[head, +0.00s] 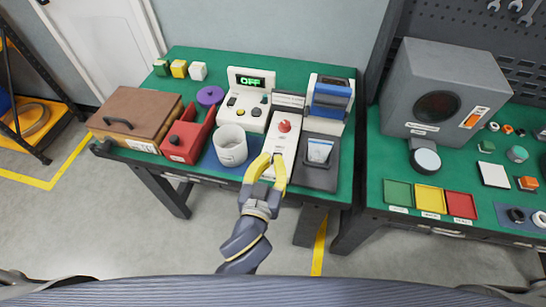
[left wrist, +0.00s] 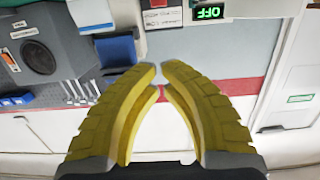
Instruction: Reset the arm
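My left gripper (head: 271,159) reaches in over the front edge of the left green workbench (head: 180,68). Its yellow fingers point at the white panel with a red button (head: 284,126); I cannot tell whether they touch it. In the left wrist view the two yellow fingers (left wrist: 159,70) lean toward each other, with a narrow gap between the tips and nothing held. The display there reads OFF (left wrist: 209,12). My right gripper is not in view.
A white cup (head: 231,147) and red box (head: 186,138) stand left of the gripper. A black tray with a packet (head: 319,150) is on its right. A grey speaker-like box (head: 445,90) and coloured trays (head: 430,199) are on the right bench. The floor in front is clear.

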